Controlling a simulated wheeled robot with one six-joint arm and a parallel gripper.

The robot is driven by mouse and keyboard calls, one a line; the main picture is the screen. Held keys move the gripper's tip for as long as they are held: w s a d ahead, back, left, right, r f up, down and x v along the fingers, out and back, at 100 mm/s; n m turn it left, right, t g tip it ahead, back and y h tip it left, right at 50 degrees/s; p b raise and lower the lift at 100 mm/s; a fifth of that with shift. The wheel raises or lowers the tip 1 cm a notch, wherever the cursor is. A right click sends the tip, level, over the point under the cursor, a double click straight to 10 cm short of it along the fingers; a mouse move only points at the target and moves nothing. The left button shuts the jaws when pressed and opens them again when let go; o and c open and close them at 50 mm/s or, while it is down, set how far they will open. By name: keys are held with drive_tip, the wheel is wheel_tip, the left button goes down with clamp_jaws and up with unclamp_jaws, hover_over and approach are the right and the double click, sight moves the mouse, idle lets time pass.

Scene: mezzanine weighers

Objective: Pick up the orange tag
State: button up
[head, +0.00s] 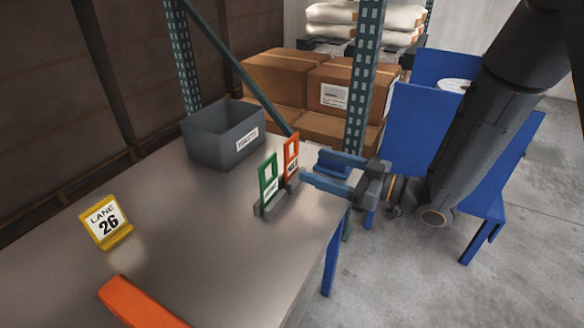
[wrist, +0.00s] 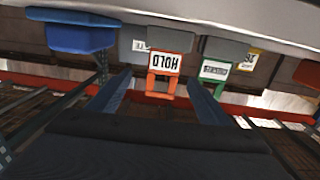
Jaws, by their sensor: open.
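The orange tag (head: 291,155) stands upright in a grey holder (head: 262,207) near the table's right edge, with a green tag (head: 268,180) beside it. In the wrist view, which is upside down, the orange tag (wrist: 172,68) carries a white label reading HOLD. The green tag (wrist: 217,70) stands to its right there. My gripper (head: 311,167) is open and empty, just right of the orange tag in the head view. In the wrist view the orange tag appears between the fingertips of my gripper (wrist: 159,78); whether the fingers reach around it is unclear.
A grey bin (head: 205,145) stands at the table's back, by a green rack post (head: 365,80). A yellow lane 26 sign (head: 104,222) and an orange bar (head: 142,304) are on the left and front of the table (head: 190,235). The middle of the table is clear.

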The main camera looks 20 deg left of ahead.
sight(293, 158)
drive_tip(key=shift+s+a, duration=0.3)
drive_tip(key=shift+a+r, duration=0.15)
drive_tip(key=shift+a, duration=0.75)
drive_tip(key=a, duration=0.2)
drive_tip(key=a+p, duration=0.1)
drive_tip(key=a, duration=0.2)
drive_tip(key=shift+w+a+r, duration=0.1)
drive_tip(key=shift+w+a, duration=0.2)
drive_tip(key=c, duration=1.1)
